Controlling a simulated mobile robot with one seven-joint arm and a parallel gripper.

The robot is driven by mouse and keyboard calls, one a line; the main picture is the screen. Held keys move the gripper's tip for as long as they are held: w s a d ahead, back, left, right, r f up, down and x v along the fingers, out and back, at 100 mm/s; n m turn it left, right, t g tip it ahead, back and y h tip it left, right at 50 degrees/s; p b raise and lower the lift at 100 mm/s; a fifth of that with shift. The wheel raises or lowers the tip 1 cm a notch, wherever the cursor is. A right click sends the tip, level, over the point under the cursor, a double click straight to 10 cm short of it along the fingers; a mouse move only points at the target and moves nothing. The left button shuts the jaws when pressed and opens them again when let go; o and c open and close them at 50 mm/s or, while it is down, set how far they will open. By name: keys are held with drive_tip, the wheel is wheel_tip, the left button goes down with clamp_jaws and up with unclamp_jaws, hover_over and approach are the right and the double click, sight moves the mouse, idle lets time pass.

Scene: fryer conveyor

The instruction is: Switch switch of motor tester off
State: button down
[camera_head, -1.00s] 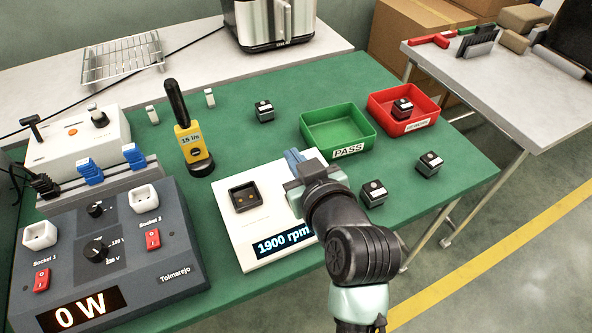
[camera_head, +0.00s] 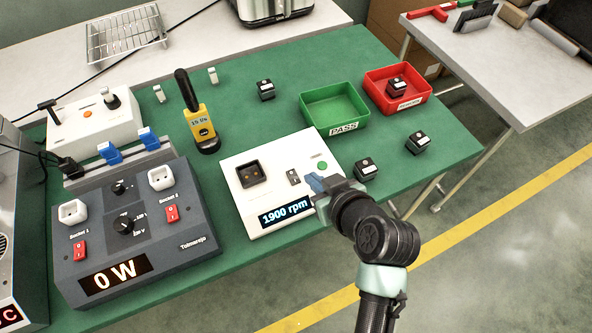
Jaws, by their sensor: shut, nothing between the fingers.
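The motor tester (camera_head: 252,210) is a white box on the green mat. It has a dark square socket (camera_head: 251,174) at its upper left and a display (camera_head: 285,210) reading 1900 rpm. A small grey switch (camera_head: 293,177) sits on its top face, and a round green spot (camera_head: 321,166) shows at its upper right. My gripper (camera_head: 312,184) is shut and empty, with its blue fingertips over the tester's right part, just right of the switch. I cannot tell whether the tips touch the tester or which way the switch is set.
A green PASS tray (camera_head: 335,107) and a red tray (camera_head: 398,88) stand at the back right. Small black motors (camera_head: 417,142) lie near my arm.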

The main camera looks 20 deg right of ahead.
hover_over(291, 171)
drive_tip(key=s, duration=0.3)
wheel_tip(291, 171, down, 6)
drive_tip(key=shift+d+f+p, duration=0.1)
drive_tip(key=shift+p, duration=0.2)
wheel_tip(291, 171, down, 2)
drive_tip(key=shift+w+f, duration=0.1)
drive_tip(key=shift+f, duration=0.15)
drive_tip(key=shift+w+f, duration=0.1)
drive_tip(key=shift+f, duration=0.6)
drive_tip(key=shift+w+f+b, duration=0.2)
drive_tip(key=shift+f+b, duration=0.2)
drive_tip(key=shift+b, duration=0.2)
drive_tip(key=shift+r, duration=0.15)
